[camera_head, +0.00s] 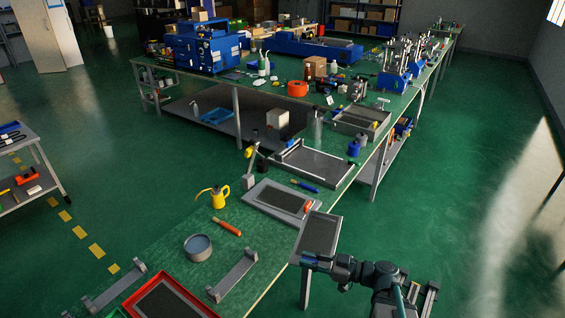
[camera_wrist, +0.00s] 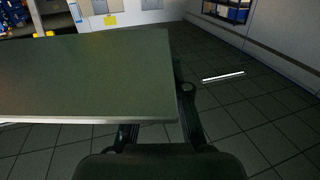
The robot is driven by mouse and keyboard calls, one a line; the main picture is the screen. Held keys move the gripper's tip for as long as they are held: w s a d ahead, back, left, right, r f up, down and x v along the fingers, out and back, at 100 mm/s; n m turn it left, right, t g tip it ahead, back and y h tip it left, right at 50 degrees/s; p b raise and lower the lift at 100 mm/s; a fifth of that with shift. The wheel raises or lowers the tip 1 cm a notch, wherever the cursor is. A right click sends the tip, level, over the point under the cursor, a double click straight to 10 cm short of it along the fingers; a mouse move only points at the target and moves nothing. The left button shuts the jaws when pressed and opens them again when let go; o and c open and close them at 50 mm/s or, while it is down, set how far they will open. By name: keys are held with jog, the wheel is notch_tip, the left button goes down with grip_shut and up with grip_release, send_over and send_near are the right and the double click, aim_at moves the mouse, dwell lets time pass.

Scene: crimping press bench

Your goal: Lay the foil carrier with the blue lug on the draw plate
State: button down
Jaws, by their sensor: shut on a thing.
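The foil carrier (camera_head: 317,235) is a flat dark panel with a pale rim, held out past the right edge of the near bench. A small blue part, which looks like its lug (camera_head: 309,259), shows at its near end by my gripper (camera_head: 317,263). My gripper is shut on the carrier. In the wrist view the carrier (camera_wrist: 85,75) fills the left and middle as a grey-green sheet above my fingers (camera_wrist: 157,128); its lug is hidden there.
A grey tray (camera_head: 252,203) with an orange-lugged carrier lies left of the held carrier. A red-framed tray (camera_head: 135,302), a round tin (camera_head: 198,247), a yellow oil can (camera_head: 219,197), an orange-handled tool (camera_head: 228,227) and grey brackets (camera_head: 233,275) also stand on the near bench. Open floor lies right.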

aim_at(334, 251)
jog(key=w+d+r+m+t, duration=0.1)
jog(key=d, duration=0.1)
jog(key=w+d+r+m+t+h+b, duration=0.1)
jog(key=w+d+t, duration=0.1)
jog(key=d, duration=0.1)
jog(key=w+d+r+m+t+h, duration=0.1)
jog(key=w+d, duration=0.1)
jog(key=d, duration=0.1)
jog(key=shift+w+d, duration=0.1)
jog(key=shift+d, duration=0.1)
jog(key=shift+d+r+t, duration=0.15)
jog(key=shift+d+t, duration=0.15)
jog(key=shift+d, duration=0.15)
